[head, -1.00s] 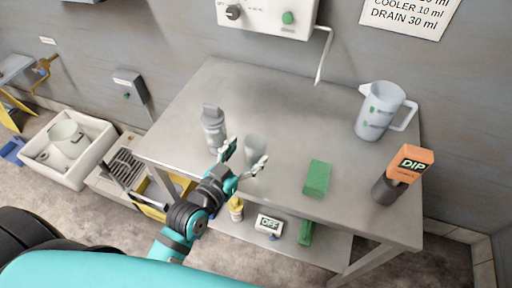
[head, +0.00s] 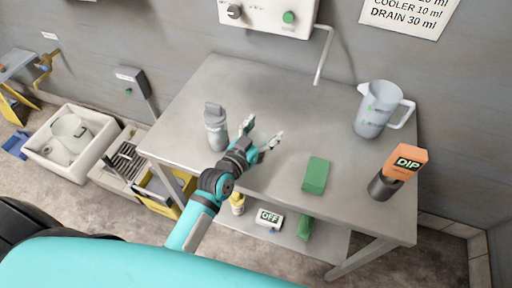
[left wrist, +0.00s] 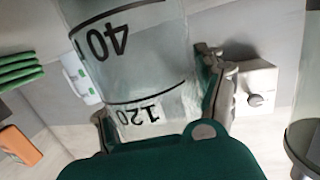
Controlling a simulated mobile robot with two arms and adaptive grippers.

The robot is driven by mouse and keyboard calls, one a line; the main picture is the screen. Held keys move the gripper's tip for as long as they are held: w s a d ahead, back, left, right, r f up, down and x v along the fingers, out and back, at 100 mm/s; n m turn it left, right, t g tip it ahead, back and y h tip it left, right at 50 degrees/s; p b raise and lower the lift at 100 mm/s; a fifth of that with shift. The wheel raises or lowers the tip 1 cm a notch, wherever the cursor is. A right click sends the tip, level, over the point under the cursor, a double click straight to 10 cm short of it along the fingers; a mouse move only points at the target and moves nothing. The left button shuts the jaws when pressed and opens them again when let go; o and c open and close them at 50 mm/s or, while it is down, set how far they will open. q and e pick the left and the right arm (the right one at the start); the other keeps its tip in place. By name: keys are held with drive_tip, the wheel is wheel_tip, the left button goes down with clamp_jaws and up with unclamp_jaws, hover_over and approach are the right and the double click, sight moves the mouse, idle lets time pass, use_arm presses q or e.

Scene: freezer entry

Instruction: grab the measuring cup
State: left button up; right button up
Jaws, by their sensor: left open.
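The measuring cup (left wrist: 140,60) is a clear vessel with dark marks such as 40 and 120, upside down in the left wrist view. It fills the space between the fingers of my left gripper (left wrist: 165,95). I cannot tell whether the fingers touch it. In the head view my left gripper (head: 262,134) is open over the steel table (head: 270,90), right of a grey bottle (head: 215,126). There the cup is hard to make out between the fingers. My right gripper is not in view.
A large jug (head: 378,110) stands at the table's right, behind an orange DIP box (head: 405,161) on a dark cylinder (head: 383,187). A green block (head: 316,175) lies near the front edge. The table's back middle is clear.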

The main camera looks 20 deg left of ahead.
use_arm(q)
drive_tip(key=c, duration=1.1)
clamp_jaws()
